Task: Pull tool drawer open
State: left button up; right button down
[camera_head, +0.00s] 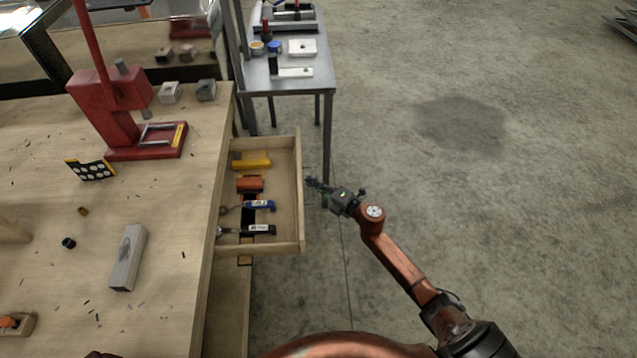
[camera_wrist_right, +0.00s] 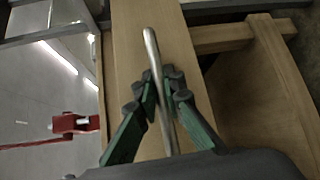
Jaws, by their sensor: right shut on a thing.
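The tool drawer (camera_head: 301,195) is a light wooden drawer pulled out to the right of the workbench; its inside shows in the head view. Several tools lie in it, among them a yellow one (camera_head: 251,162), an orange-red one (camera_head: 250,184) and two with dark handles. My right gripper (camera_head: 312,184) is at the drawer's outer front. In the right wrist view my right gripper (camera_wrist_right: 162,92) has its green fingers on both sides of a metal bar handle (camera_wrist_right: 152,50) on the wooden front, shut on it. My left gripper is not in view.
The wooden workbench (camera_head: 165,235) carries a red press (camera_head: 112,110), metal blocks and a long grey block (camera_head: 128,258). A grey metal table (camera_head: 312,82) with small parts stands behind the drawer.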

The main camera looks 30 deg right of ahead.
jog(key=shift+s+d, duration=0.1)
jog(key=shift+d, duration=0.15)
jog(key=c, duration=2)
grip_release()
jog(key=v, duration=1.2)
